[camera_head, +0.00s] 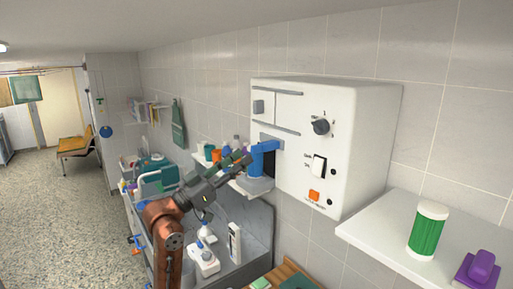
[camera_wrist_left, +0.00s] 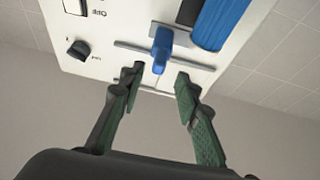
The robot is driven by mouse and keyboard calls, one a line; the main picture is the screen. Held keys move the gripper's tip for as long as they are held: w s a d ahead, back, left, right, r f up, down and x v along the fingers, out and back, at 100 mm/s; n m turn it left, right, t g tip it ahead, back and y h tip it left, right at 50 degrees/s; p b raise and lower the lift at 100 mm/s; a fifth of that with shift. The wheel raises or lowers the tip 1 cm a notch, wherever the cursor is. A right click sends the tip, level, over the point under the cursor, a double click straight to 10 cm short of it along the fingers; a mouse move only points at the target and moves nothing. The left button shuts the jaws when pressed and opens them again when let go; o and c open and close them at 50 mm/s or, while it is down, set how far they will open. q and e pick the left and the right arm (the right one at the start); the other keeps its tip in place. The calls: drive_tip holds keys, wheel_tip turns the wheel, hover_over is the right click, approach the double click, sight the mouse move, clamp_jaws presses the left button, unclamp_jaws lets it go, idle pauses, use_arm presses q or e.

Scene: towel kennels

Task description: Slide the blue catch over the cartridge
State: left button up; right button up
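The blue catch (camera_wrist_left: 160,50) stands out from the front of the white wall box (camera_wrist_left: 125,20), beside a grey rail. The larger blue cartridge (camera_wrist_left: 220,25) is just to its right in the wrist view, next to a dark opening. In the head view the blue parts (camera_head: 264,147) show on the box's left side, and catch and cartridge are hard to separate there. My left gripper (camera_wrist_left: 158,78) is open and empty, its fingers spread on either side of the catch and pointing at it; contact is not visible. The left gripper (camera_head: 238,163) also shows in the head view. My right gripper is out of view.
The box carries a dial (camera_head: 320,126), a switch (camera_head: 318,167) and an orange button (camera_head: 314,196). A white shelf (camera_head: 385,245) at right holds a green canister (camera_head: 428,230) and a purple object (camera_head: 478,270). Bottles (camera_head: 203,260) stand on the counter below my left arm.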

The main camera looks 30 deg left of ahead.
sight(252, 150)
use_arm(q)
drive_tip(key=p+x, duration=0.1)
drive_tip(key=x, duration=0.4)
drive_tip(key=shift+w+d+r, duration=0.15)
drive_tip(key=shift+w, duration=0.05)
drive_tip(key=shift+w+d+p, duration=0.15)
drive_tip(key=shift+w+p, duration=0.2)
drive_tip(key=shift+w, duration=0.1)
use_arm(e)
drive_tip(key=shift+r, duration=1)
use_arm(q)
drive_tip(key=shift+c, duration=0.5)
clamp_jaws()
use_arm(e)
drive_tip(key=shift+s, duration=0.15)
